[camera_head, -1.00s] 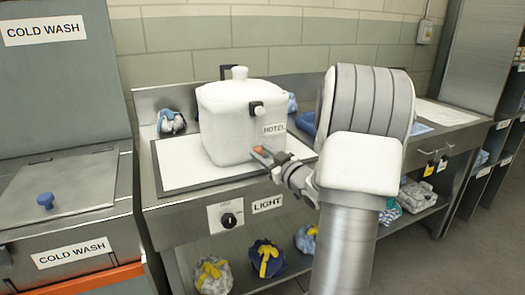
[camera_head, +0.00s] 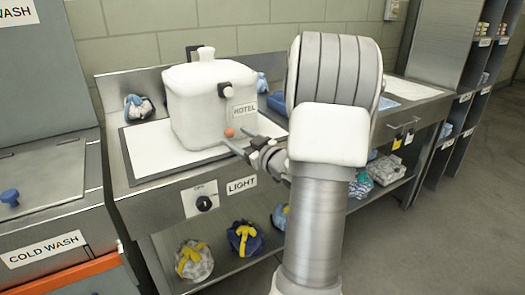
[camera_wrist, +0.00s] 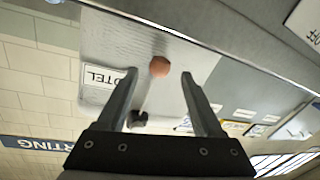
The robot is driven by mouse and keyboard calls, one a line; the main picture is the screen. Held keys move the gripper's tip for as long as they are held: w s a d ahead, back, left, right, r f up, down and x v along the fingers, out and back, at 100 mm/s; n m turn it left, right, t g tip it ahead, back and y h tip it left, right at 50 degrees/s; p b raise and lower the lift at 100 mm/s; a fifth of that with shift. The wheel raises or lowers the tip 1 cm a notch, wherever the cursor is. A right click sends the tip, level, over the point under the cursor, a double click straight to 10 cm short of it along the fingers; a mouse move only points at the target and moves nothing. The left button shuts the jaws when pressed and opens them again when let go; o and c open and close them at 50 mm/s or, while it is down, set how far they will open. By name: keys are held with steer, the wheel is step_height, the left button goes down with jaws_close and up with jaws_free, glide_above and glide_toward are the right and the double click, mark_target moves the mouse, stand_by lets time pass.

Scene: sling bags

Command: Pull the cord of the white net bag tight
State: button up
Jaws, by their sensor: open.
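The white net bag (camera_head: 205,100) stands upright on the white tabletop and looks boxy and full. It has a gathered knob on top, a black toggle (camera_head: 224,89) on its upper front and a HOTEL label below. A small orange ball (camera_head: 229,132) is low in front of the bag; it also shows in the wrist view (camera_wrist: 160,66). My gripper (camera_head: 240,142) is open, its fingers pointing at the bag's front. In the wrist view my gripper (camera_wrist: 160,78) has the ball between its fingertips or just beyond them, not clamped. The cord itself is hard to make out.
A cold-wash bin (camera_head: 45,190) with a blue knob stands at the left. Small tied bundles (camera_head: 194,260) sit on the lower shelf. A blue and white bundle (camera_head: 138,107) lies behind the bag at left. Shelving (camera_head: 470,95) and open floor are at the right.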

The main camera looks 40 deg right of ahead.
steer(key=s+p, duration=0.2)
steer(key=s, duration=1.3)
steer(key=shift+a, duration=0.45)
